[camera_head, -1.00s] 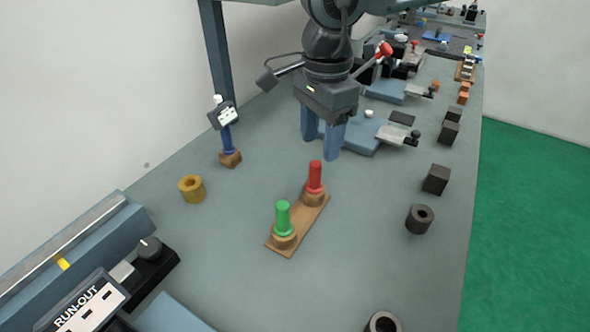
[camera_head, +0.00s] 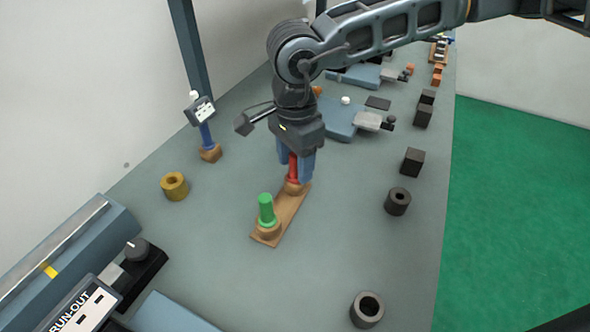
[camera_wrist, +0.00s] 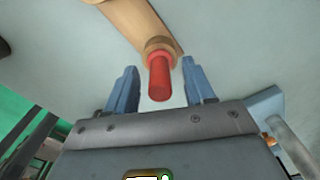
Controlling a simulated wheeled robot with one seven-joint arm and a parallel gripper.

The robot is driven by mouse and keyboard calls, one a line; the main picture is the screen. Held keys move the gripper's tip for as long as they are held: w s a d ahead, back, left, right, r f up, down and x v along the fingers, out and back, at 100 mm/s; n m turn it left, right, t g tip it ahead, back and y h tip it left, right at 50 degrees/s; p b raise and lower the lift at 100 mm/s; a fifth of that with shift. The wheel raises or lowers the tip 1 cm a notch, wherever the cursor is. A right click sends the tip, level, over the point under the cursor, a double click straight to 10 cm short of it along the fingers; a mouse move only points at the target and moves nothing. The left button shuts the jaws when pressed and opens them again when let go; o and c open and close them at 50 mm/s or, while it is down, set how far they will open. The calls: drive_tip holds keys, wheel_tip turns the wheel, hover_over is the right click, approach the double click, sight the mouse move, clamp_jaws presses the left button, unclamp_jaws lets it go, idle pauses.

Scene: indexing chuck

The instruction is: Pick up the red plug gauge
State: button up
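The red plug gauge (camera_head: 293,167) stands upright in the far socket of a small wooden stand (camera_head: 285,212). My gripper (camera_head: 296,172) points down over it, with its blue fingers on either side of the red handle. In the wrist view the red plug gauge (camera_wrist: 160,77) lies between the two fingers of my gripper (camera_wrist: 160,90), with a gap on each side. My gripper is open. The green plug gauge (camera_head: 266,210) stands in the near socket of the same stand.
A brass ring (camera_head: 174,186) and a dial indicator on a post (camera_head: 203,112) stand to the left. Dark rings (camera_head: 397,201) and dark blocks (camera_head: 412,162) line the right side. A run-out box (camera_head: 84,303) is at the near left. The bench around the stand is clear.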

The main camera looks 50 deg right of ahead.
clamp_jaws()
drive_tip(key=shift+r, duration=0.15)
idle(0.4)
